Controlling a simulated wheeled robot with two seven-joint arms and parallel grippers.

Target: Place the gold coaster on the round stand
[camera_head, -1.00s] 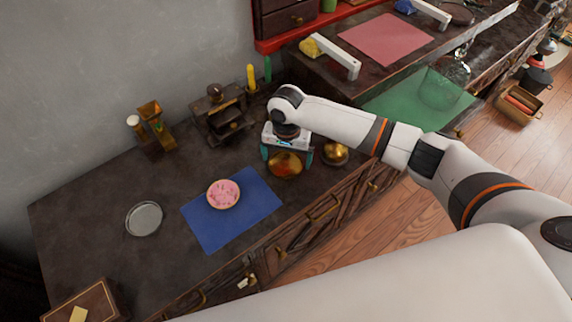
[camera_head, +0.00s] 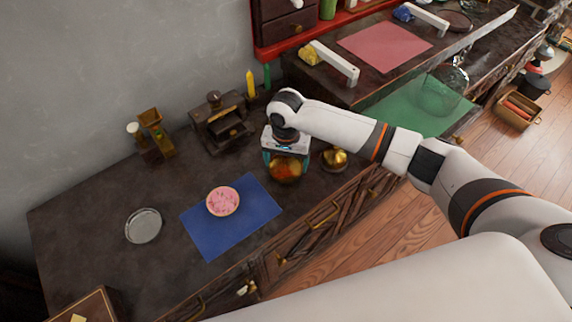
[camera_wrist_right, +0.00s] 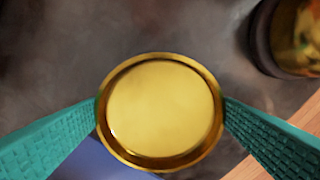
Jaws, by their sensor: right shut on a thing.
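The gold coaster (camera_head: 286,171) is a shiny round disc with a raised rim, near the table's front edge. My right gripper (camera_head: 286,161) is above it, with its teal fingers shut on opposite sides of the rim. In the right wrist view the coaster (camera_wrist_right: 160,108) lies flat between both fingertips, and I cannot tell whether it is lifted. A round silver-grey dish (camera_head: 143,226) lies at the left of the table and may be the round stand; I cannot be sure. My left gripper is not in view.
A pink bowl (camera_head: 222,201) sits on a blue mat (camera_head: 215,240), left of the coaster. A round brass object (camera_head: 334,158) stands close to its right. A dark wooden device (camera_head: 222,122) stands behind. The table (camera_head: 95,205) is bare around the silver-grey dish.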

